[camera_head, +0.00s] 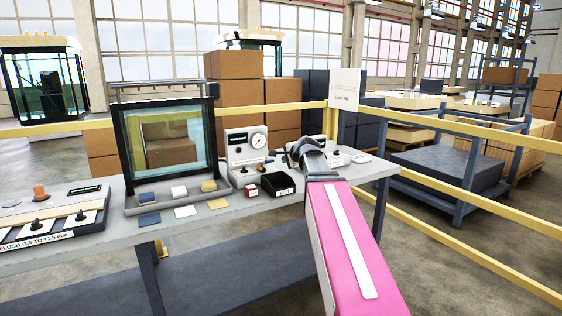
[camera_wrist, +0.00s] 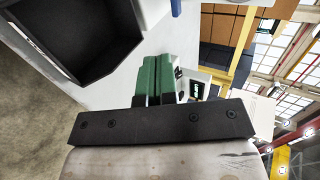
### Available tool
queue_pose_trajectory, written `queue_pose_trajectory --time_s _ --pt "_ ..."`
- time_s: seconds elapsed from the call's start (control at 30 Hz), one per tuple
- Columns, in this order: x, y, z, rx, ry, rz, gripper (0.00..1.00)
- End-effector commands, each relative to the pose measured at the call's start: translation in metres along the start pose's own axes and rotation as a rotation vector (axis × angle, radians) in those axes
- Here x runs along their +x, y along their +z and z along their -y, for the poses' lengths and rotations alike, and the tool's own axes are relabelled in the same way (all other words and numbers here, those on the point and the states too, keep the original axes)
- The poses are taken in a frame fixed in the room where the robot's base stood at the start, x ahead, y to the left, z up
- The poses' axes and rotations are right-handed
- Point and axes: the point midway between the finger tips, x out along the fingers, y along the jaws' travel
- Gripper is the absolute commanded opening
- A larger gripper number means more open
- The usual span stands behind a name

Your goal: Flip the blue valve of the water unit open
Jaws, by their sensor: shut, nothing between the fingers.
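The water unit (camera_head: 245,147) is a pale grey box with a round gauge, standing on the grey table. Its blue valve is too small to make out clearly in the head view. In the wrist view a small blue part (camera_wrist: 176,7) shows at the top edge; I cannot tell for sure that it is the valve. My gripper's two green fingers (camera_wrist: 168,62) are together, with nothing between them. In the head view my pink arm reaches over the table's right end, and its wrist hides the fingers, right of the water unit.
A black open bin (camera_head: 277,184) stands in front of the water unit; it also shows close by in the wrist view (camera_wrist: 85,70). A small red box (camera_head: 251,190) is beside it. A framed glass tank (camera_head: 168,140) stands left. A yellow rail (camera_head: 290,106) runs behind.

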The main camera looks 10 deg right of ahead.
Motion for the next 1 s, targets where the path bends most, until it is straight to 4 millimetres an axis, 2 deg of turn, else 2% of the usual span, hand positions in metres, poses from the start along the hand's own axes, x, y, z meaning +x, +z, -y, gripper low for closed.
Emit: queue_pose_trajectory --time_s 0.53,0.77,1.0 --pt "0.1 -0.001 0.005 -0.002 0.0 0.001 0.0" --pt "0.12 -0.001 0.018 -0.001 0.0 0.0 0.0" --pt "0.125 0.0 0.02 -0.001 0.0 0.0 0.0"
